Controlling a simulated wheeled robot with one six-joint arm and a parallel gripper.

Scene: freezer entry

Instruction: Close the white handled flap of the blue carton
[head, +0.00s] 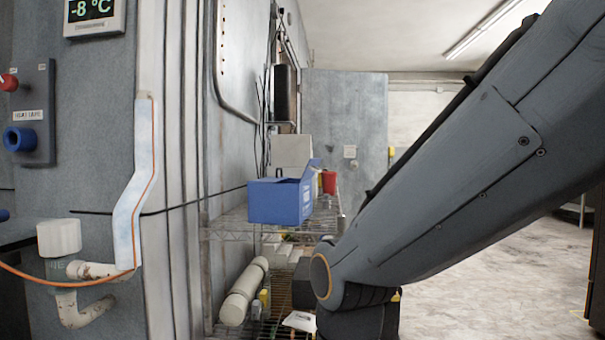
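The blue carton (275,202) sits on the upper level of a wire rack left of centre, in the middle distance. A pale whitish panel (291,152) stands upright at its back and looks like the raised white flap; I cannot make out its handle. A blue flap edge sticks up at the carton's right side. My arm comes down from the upper right, and its lower joint is at the picture's bottom centre, right of and nearer than the carton. My gripper is outside the frame.
A red cup (329,182) stands right of the carton. The wire rack (236,224) holds white pipes (243,291) and other items lower down. Bare floor (490,290) is open at right.

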